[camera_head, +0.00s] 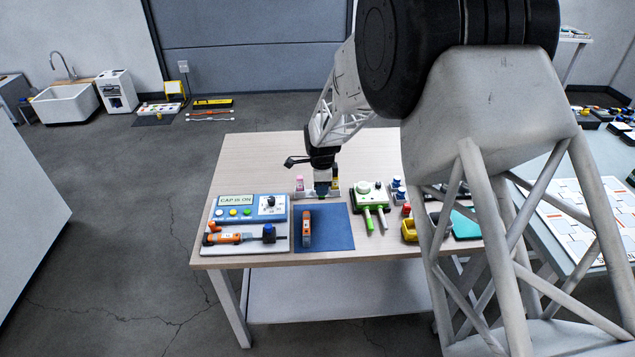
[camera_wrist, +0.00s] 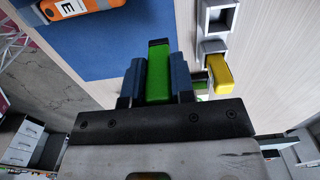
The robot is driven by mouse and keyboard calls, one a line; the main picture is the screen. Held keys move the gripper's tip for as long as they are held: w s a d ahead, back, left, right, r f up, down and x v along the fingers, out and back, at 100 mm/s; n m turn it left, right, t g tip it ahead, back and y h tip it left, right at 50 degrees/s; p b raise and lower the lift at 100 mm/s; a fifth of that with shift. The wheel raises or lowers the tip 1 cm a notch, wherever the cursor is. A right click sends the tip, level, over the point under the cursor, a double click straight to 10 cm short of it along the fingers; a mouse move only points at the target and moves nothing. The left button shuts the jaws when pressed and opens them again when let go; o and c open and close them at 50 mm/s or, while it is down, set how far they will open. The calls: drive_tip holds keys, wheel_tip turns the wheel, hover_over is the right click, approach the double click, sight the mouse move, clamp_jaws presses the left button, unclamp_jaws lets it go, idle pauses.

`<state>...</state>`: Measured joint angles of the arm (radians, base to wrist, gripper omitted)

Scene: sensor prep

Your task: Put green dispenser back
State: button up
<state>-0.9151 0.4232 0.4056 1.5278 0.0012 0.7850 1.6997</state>
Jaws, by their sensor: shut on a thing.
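My gripper (camera_head: 322,189) is over the back edge of the blue mat, beside a small white rack (camera_head: 300,193) on the table. In the wrist view its two blue fingers (camera_wrist: 158,64) are shut on the green dispenser (camera_wrist: 158,80), a bright green block with a darker end. The wrist view shows the rack's grey square sockets (camera_wrist: 216,18) to the right of the dispenser, apart from it. A yellow piece (camera_wrist: 219,75) stands at the near end of that row. Whether the dispenser touches anything below is hidden.
An orange device (camera_head: 307,230) lies on the blue mat (camera_head: 335,232). Right are a white-and-green unit (camera_head: 369,194) and a yellow item (camera_head: 409,230). The table's back half (camera_head: 265,160) is bare.

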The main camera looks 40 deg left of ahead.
drive_tip(key=shift+w+a+f, duration=0.15)
drive_tip(key=shift+w+a, duration=1)
drive_tip(key=shift+a, duration=0.25)
drive_tip(key=shift+w+a+f, duration=0.15)
drive_tip(key=shift+w+a, duration=0.95)
drive_tip(key=shift+a, duration=0.3)
drive_tip(key=shift+f, duration=0.15)
drive_tip(key=shift+f, duration=1.6)
drive_tip(key=shift+f, duration=0.15)
drive_tip(key=o, duration=0.8)
drive_tip(key=shift+c, duration=0.2)
wheel_tip(320, 180, up, 12)
drive_tip(key=shift+d+r, duration=0.1)
drive_tip(key=shift+r, duration=0.1)
